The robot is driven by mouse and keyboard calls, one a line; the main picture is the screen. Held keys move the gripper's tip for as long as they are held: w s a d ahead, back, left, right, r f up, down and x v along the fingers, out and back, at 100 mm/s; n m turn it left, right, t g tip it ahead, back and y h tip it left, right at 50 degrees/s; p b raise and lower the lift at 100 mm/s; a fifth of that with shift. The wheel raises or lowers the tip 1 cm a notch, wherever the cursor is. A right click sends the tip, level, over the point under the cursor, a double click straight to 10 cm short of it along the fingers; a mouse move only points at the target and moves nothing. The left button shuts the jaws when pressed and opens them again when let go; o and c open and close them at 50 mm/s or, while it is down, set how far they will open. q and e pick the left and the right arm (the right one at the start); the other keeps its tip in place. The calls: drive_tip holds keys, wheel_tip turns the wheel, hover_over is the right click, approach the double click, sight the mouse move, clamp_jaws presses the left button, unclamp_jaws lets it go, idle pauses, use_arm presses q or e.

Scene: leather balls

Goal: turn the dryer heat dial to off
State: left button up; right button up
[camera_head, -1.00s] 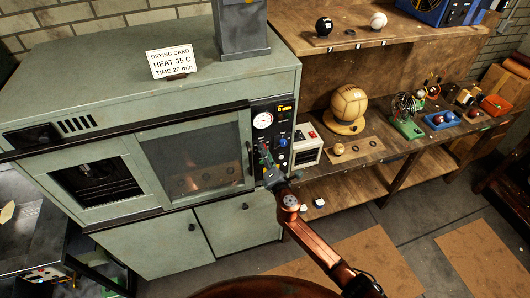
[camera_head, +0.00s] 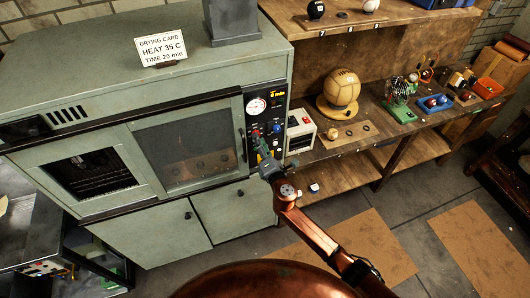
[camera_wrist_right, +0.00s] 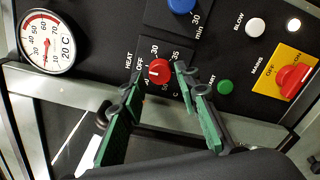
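The drying cabinet (camera_head: 240,60) stands at the left, with a black control panel (camera_head: 281,100) on its right side. The red heat dial (camera_wrist_right: 159,70) shows in the right wrist view, below the 30 and 35 marks and right of the word OFF. A pale mark on the dial faces roughly left, but its exact setting is hard to read. My right gripper (camera_wrist_right: 157,80) has its green-padded fingers apart, one on each side of the dial, with small gaps seeming to remain. It also shows at the panel in the head view (camera_head: 261,147). My left gripper is out of view.
Around the dial are a blue minutes knob (camera_wrist_right: 181,5), a green button (camera_wrist_right: 225,87), a white blow button (camera_wrist_right: 255,25), a red mains switch (camera_wrist_right: 294,77) and a round thermometer (camera_wrist_right: 47,42). A white box (camera_head: 300,132) stands close right of the panel.

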drive_tip(key=v, duration=1)
drive_tip(key=shift+s, duration=0.2)
drive_tip(key=shift+d, duration=0.1)
